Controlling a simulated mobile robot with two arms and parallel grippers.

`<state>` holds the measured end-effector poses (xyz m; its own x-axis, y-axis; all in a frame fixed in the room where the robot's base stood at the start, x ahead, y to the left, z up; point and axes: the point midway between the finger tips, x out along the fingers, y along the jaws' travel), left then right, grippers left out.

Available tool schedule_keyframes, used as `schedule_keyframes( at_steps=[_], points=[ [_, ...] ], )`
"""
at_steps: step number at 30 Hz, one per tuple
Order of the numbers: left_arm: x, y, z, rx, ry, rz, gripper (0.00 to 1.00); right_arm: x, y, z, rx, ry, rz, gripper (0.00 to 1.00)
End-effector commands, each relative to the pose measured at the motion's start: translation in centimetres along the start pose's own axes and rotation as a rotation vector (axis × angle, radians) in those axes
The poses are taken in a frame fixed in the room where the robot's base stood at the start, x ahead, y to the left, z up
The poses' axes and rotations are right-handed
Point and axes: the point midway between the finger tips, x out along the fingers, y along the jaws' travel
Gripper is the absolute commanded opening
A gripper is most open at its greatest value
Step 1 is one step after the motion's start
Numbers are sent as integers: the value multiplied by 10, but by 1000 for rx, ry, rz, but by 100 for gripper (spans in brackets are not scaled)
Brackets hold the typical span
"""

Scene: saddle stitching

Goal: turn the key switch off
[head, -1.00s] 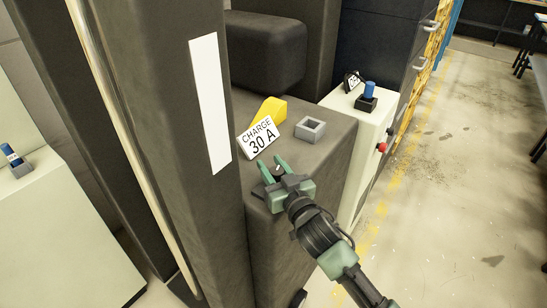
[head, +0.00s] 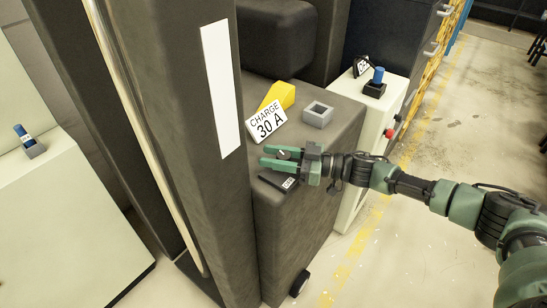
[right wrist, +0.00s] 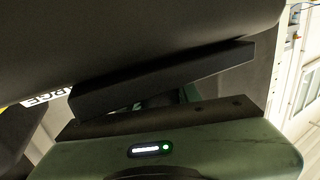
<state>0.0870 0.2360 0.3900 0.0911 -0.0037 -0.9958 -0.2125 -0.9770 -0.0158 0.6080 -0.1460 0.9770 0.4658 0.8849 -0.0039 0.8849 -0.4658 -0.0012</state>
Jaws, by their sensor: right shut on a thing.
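The key switch (head: 284,155) is a small dark knob with a light mark. It sits on the dark grey machine body, below the "CHARGE 30 A" sign, with a dark plate and small white label (head: 289,183) just below it. My right gripper (head: 280,157) comes in from the right, and its two green fingers lie either side of the knob, shut on it. The fingers partly hide the knob, so I cannot read its setting. In the right wrist view a dark bar (right wrist: 160,78) crosses close in front and the knob cannot be made out. My left gripper is not in view.
The "CHARGE 30 A" sign (head: 266,123) with its yellow wedge (head: 281,95) and a grey square socket (head: 318,113) stand close above the gripper. A dark upright (head: 190,200) rises at left. A pale cabinet with a blue-topped part (head: 378,76) stands to the right, with open floor beyond.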

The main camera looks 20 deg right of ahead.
Motion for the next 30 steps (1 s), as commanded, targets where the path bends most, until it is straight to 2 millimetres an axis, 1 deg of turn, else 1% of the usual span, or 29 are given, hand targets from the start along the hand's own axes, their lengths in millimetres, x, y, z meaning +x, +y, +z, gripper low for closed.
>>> schedule_keyframes(
  at_steps=[1,3,13,21,30],
  points=[
    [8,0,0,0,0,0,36,0,3,2,-6,1,-35,0],
    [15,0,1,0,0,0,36,0,1,2,-6,2,-92,0],
    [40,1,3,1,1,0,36,0,-7,1,-3,4,-295,0],
    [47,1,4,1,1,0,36,-1,-10,-1,-3,5,-365,0],
    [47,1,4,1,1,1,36,-1,-10,-3,-2,6,-376,0]
  ],
)
